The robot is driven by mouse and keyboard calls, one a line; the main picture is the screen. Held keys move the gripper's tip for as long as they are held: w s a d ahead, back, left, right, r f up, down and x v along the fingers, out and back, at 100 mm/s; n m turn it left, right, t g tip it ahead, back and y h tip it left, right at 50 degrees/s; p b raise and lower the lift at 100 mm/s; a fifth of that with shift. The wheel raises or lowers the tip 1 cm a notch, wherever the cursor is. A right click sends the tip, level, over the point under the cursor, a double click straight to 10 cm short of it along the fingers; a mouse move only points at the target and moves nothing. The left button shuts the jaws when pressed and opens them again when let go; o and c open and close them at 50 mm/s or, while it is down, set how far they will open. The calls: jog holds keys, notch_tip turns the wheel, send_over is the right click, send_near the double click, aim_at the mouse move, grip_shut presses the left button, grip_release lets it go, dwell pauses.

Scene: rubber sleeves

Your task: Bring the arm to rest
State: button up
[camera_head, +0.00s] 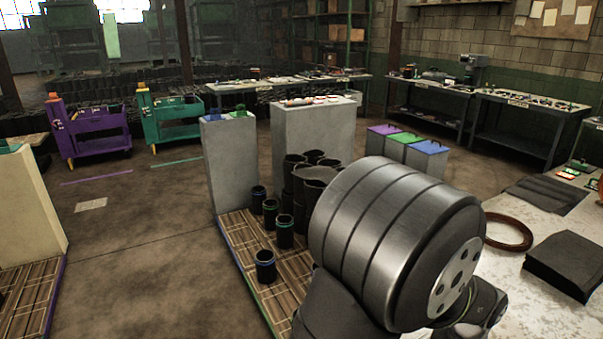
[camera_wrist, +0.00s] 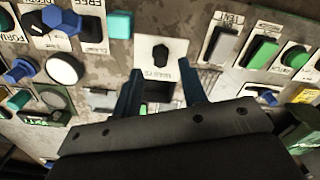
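My gripper (camera_wrist: 160,72) shows in the wrist view. Its two dark blue fingers are apart, with nothing held between them. They point at a worn panel (camera_wrist: 205,78) with labelled buttons and knobs. A black knob (camera_wrist: 160,54) on a white plate lies just beyond the fingertips, in line with the gap. I cannot tell whether the fingers touch the panel. In the head view my grey arm fills the lower right, and the gripper is out of sight there.
Black sleeves with coloured rims, one blue-rimmed (camera_head: 265,266), stand on a wooden pallet (camera_head: 240,240). A worktop (camera_head: 515,275) at right holds a black block (camera_head: 566,262) and a brown ring (camera_head: 508,232). Open floor lies left.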

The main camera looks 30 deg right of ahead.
notch_tip(320, 180, down, 4)
jog(key=shift+r, duration=0.15)
jog(key=d, duration=0.7)
notch_tip(320, 180, up, 17)
jog(key=w+r+m+t+h, duration=0.1)
jog(key=w+r+m+h, duration=0.1)
jog(key=w, duration=0.7)
jog(key=w+a+r+m+t+h, duration=0.1)
jog(key=w+r, duration=0.4)
jog(key=w, duration=0.5)
jog(key=shift+a+m+h, duration=0.15)
jog(key=shift+m+h, duration=0.25)
jog(key=s+f+n+g+y, duration=0.1)
jog(key=s+f, duration=0.3)
jog(key=s, duration=0.5)
jog(key=s+f+n+g+y, duration=0.1)
jog(key=s+f+n+y, duration=0.1)
jog(key=s, duration=0.8)
jog(key=shift+d+f+n+y, duration=0.4)
jog(key=shift+d+f+n, duration=0.1)
jog(key=shift+f, duration=0.45)
